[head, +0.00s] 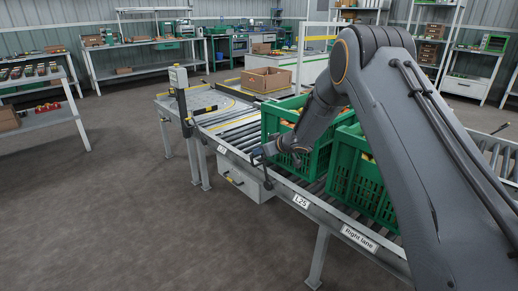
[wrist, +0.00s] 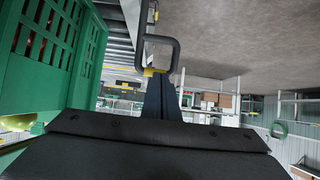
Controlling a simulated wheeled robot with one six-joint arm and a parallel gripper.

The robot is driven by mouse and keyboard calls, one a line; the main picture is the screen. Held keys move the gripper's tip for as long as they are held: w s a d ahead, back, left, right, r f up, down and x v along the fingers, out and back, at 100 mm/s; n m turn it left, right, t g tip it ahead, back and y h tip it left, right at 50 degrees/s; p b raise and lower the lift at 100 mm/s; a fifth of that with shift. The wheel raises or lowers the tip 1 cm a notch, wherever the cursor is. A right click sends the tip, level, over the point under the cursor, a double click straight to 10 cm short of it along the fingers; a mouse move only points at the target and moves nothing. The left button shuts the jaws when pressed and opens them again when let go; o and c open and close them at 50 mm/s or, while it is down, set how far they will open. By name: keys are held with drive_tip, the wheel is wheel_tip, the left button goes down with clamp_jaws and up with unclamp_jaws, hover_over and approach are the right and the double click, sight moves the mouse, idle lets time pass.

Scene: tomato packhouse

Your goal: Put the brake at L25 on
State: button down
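The L25 label (head: 301,201) is on the near side rail of the roller conveyor. My gripper (head: 262,153) is beside this rail, left of the label, low against the green crates. In the wrist view, a dark loop-shaped handle (wrist: 178,55) with a yellow part (wrist: 150,72) at its lower end stands just beyond my gripper (wrist: 162,78). The fingers are together and their tips overlap the loop's lower end in the picture. I cannot tell whether they touch it. The handle's base and pivot are hidden.
Green crates (head: 368,190) of produce stand on the rollers close to my arm; one crate wall (wrist: 40,75) fills the wrist view's left. A cardboard box (head: 268,80) is farther back. A grey box (head: 243,184) hangs under the rail.

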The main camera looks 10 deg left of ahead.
drive_tip(key=w+a+f, duration=0.1)
drive_tip(key=w+a, duration=0.3)
drive_tip(key=a, duration=0.1)
drive_tip(key=shift+w+f, duration=0.25)
drive_tip(key=shift+f, duration=0.15)
drive_tip(key=shift+a, duration=0.1)
drive_tip(key=shift+r, duration=0.1)
drive_tip(key=s+d+r+p, duration=0.3)
drive_tip(key=r+p, duration=0.4)
drive_tip(key=r, duration=0.1)
drive_tip(key=shift+s+d+r, duration=0.2)
drive_tip(key=shift+s+d, duration=0.05)
drive_tip(key=shift+d, duration=0.15)
